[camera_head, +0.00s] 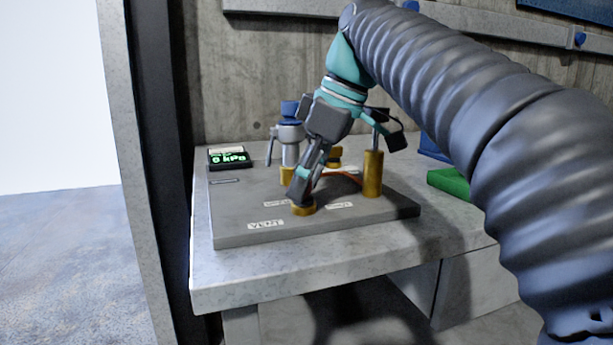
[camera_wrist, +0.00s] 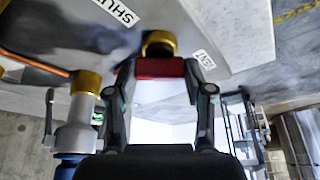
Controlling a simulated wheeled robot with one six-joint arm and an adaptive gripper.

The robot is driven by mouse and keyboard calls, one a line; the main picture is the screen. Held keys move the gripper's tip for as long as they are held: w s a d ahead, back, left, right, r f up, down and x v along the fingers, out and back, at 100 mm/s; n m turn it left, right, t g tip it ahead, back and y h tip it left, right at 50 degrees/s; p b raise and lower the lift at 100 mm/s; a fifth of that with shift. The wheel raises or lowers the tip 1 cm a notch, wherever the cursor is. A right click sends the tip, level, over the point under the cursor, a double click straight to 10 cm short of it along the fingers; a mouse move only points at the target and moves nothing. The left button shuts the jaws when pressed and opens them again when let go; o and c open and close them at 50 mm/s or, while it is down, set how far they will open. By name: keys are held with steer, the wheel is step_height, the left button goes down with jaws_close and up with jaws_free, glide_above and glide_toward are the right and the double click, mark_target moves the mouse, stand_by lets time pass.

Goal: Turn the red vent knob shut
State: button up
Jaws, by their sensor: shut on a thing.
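The red vent knob (camera_wrist: 160,68) sits on a brass fitting (camera_wrist: 158,42) and lies crosswise between my two fingers in the wrist view. My gripper (camera_wrist: 161,75) is shut on it, one finger at each end. In the head view my gripper (camera_head: 299,193) points down at the front of the grey panel (camera_head: 235,233), right over the brass fitting (camera_head: 303,210). The fingers hide the red knob there. A VENT label (camera_wrist: 205,60) and a partly cut-off SHUT label (camera_wrist: 118,12) lie beside the knob.
A grey valve with a blue top (camera_head: 290,130) stands behind my gripper, and a brass cylinder (camera_head: 373,173) stands to its right. A display (camera_head: 228,157) reads 0 kPa. A green block (camera_head: 448,182) lies right of the panel.

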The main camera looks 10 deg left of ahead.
steer(key=m+t+p, duration=0.1)
steer(key=m, duration=0.1)
steer(key=m+p, duration=0.1)
steer(key=m, duration=0.2)
steer(key=shift+s+r+t+h, duration=0.1)
steer(key=shift+s+t+h, duration=0.1)
steer(key=shift+t+h, duration=0.2)
steer(key=m+t+h+p, duration=0.1)
steer(key=m+p, duration=0.1)
steer(key=m, duration=0.3)
steer(key=shift+a+p, duration=0.1)
steer(key=shift+p, duration=0.3)
steer(key=shift+m+h, duration=0.3)
steer(key=o, duration=1.2)
steer(key=shift+c, duration=0.2)
steer(key=v, duration=1.1)
steer(key=shift+s+r, duration=0.25)
steer(key=shift+s, duration=0.1)
